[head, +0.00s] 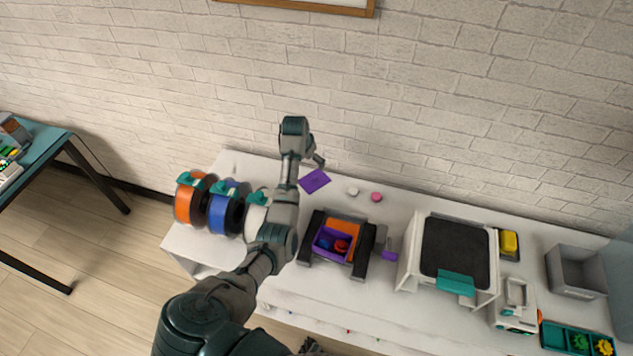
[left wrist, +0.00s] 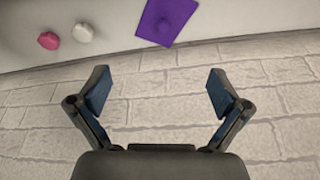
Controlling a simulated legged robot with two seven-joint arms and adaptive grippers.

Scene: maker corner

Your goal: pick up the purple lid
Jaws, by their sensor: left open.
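The purple lid (head: 314,181) is a flat square lying on the white table near the wall. My right gripper cannot be made out.
A white knob (head: 353,191) and a pink knob (head: 376,197) lie right of the lid. Filament spools (head: 184,204) stand left. A purple box (head: 324,246) sits on a dark-and-orange machine in front. A white machine (head: 409,262) stands right. The brick wall (head: 400,130) is close behind.

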